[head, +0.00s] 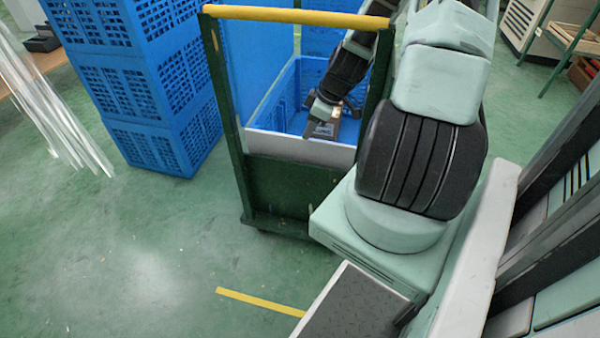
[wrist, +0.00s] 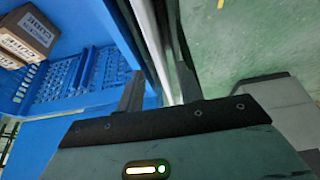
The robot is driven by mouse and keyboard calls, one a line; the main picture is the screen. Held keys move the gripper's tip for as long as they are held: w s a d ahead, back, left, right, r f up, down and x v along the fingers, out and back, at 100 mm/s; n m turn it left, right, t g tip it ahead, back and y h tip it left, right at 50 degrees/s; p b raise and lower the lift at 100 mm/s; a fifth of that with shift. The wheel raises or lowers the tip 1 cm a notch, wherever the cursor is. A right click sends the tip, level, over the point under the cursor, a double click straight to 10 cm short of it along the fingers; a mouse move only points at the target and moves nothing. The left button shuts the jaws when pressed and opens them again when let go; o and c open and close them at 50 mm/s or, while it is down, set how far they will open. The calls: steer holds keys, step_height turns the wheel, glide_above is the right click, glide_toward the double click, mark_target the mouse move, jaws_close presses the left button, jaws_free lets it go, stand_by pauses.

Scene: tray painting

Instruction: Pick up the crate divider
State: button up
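A thin white panel (head: 290,145), which I take for the crate divider, stands upright at the near end of the blue crate (head: 285,95) in the cart. In the wrist view its pale edge (wrist: 158,60) runs between my two fingers. My gripper (head: 320,134) is at the panel's top edge. In the wrist view the fingers of my gripper (wrist: 160,88) stand apart, one on each side of the panel. I cannot tell whether either finger touches it. The panel's lower part is hidden behind the cart's green front.
Cardboard boxes (wrist: 27,35) with printed labels lie in the crate. The green cart (head: 290,190) has upright posts and a yellow handle bar (head: 290,15) above my gripper. Stacked blue crates (head: 145,100) stand to the left.

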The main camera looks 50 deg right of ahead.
mark_target(298, 145)
steer(key=shift+w+b+x, duration=0.2)
steer(key=shift+b+x, duration=3.4)
steer(key=shift+x, duration=0.95)
steer(key=shift+d+r, duration=0.1)
steer(key=shift+d, duration=0.05)
jaws_close()
